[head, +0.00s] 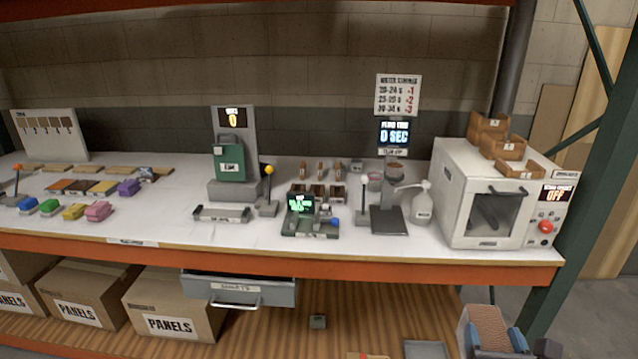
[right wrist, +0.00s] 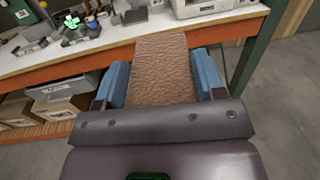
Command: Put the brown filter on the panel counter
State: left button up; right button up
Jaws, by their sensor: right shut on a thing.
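The brown filter (right wrist: 163,68) is a flat brown panel with a wrinkled surface. It fills the space between the blue fingers of my right gripper (right wrist: 165,85) in the right wrist view. In the head view the brown filter (head: 490,325) and my right gripper (head: 493,338) show at the bottom right, in front of and below the bench edge. The white counter top (head: 350,245) has an orange front edge. No label that I can read clearly says panel counter. A grey stand with a display reading 0 (head: 233,118) stands at the back. My left gripper is out of view.
A white oven-like machine (head: 465,200) marked OFF stands at the counter's right end. A black-based device (head: 388,220), a small green-screen unit (head: 310,225) and levers crowd the middle. Coloured blocks (head: 98,211) lie at the left. An open drawer (head: 240,290) juts out below.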

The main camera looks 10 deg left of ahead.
aim_at(158, 211)
jog(key=i+j+u, duration=0.2)
jog(key=j, duration=0.15)
jog(key=i+j+u, duration=0.1)
jog(key=j+u, duration=0.15)
jog(key=i+j+u, duration=0.1)
jog(key=j, duration=0.3)
jog(key=i+j+u, duration=0.1)
jog(key=i+j, duration=0.55)
jog(key=j, duration=0.2)
jog(key=i+j, duration=0.4)
jog(key=j, duration=0.2)
jog(key=i+j+u, duration=0.1)
jog(key=i+j, duration=0.25)
jog(key=j, duration=0.2)
